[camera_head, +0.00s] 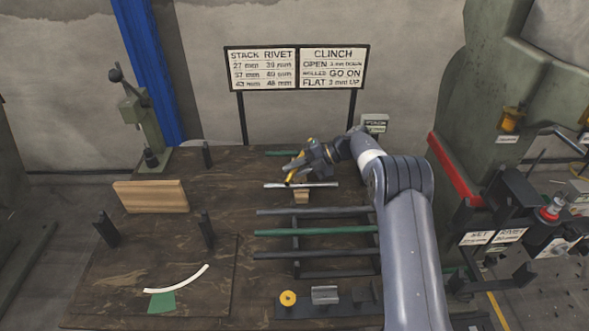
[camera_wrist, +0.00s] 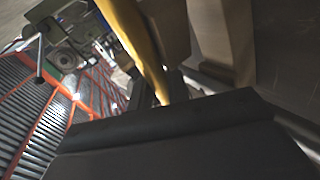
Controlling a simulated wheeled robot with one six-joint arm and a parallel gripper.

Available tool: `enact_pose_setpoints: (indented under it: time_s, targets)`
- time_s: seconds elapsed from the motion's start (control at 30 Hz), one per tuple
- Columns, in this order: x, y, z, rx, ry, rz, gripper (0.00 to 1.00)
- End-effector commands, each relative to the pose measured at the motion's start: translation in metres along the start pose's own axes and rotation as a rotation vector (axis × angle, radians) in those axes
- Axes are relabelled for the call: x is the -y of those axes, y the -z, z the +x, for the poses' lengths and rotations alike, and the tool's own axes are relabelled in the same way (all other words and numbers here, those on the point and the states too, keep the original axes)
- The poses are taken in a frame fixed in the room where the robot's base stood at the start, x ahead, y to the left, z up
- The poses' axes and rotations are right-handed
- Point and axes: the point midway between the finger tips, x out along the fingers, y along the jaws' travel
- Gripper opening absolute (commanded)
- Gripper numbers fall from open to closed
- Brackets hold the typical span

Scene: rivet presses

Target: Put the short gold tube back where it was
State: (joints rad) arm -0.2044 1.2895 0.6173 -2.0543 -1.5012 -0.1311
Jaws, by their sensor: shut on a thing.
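The short gold tube (camera_head: 291,176) is in my gripper (camera_head: 300,168), over the back middle of the wooden bench. In the wrist view the gold tube (camera_wrist: 138,45) runs down at a slant between dark parts of my gripper. Its lower end is hidden behind the dark gripper body. In the head view it is tilted and its lower end is close to a silver rod (camera_head: 320,185); I cannot tell whether they touch.
A small wooden block (camera_head: 301,197) stands under the silver rod. Dark and green bars (camera_head: 325,231) lie on a rack in front. A holder strip (camera_head: 335,309) bears a yellow ring (camera_head: 288,298) and a grey piece (camera_head: 325,294). A wooden board (camera_head: 150,197) stands at left.

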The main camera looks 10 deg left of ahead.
Motion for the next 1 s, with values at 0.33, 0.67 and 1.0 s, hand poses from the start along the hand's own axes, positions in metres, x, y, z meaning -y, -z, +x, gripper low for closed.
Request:
enact_pose_setpoints:
  time_s: [0.33, 0.67, 1.0]
  targets:
    - [0.006, -0.002, 0.004, 0.000, 0.000, 0.000, 0.00]
    - [0.009, -0.002, 0.005, 0.000, 0.000, 0.000, 0.30]
    - [0.009, -0.002, 0.005, 0.000, 0.000, 0.000, 0.39]
